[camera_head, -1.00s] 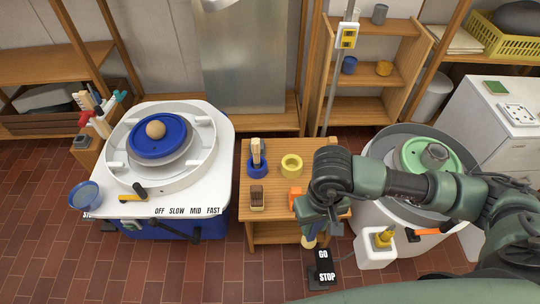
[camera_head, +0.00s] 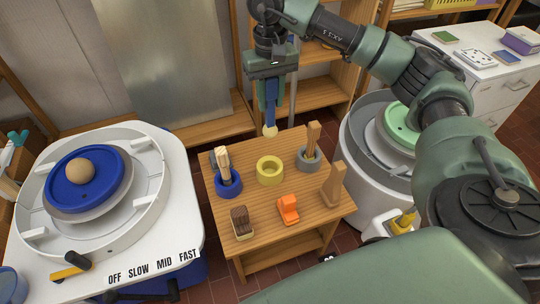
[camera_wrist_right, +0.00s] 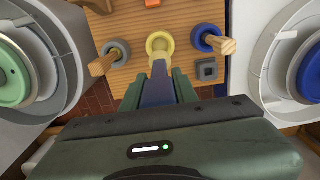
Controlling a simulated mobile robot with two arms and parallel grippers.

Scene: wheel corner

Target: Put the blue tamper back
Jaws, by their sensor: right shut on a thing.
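The blue tamper (camera_head: 271,95), a blue shaft with a pale rounded end pointing down, is in my right gripper (camera_head: 268,84), which is shut on it. It hangs upright, over or just behind the back edge of the small wooden table (camera_head: 297,232). In the right wrist view the tamper (camera_wrist_right: 158,88) shows between the fingers, its pale end overlapping the yellow ring (camera_wrist_right: 160,41). The yellow ring (camera_head: 270,171) on the table looks empty. A blue ring (camera_head: 229,188) and a grey ring (camera_head: 309,163) each hold wooden-handled pieces. My left gripper is not in view.
A brown brush (camera_head: 241,221), an orange piece (camera_head: 288,209) and a wooden piece (camera_head: 333,185) stand along the table's front. A white wheel with a blue disc (camera_head: 65,190) is at left; another with a green disc (camera_head: 401,127) is at right.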

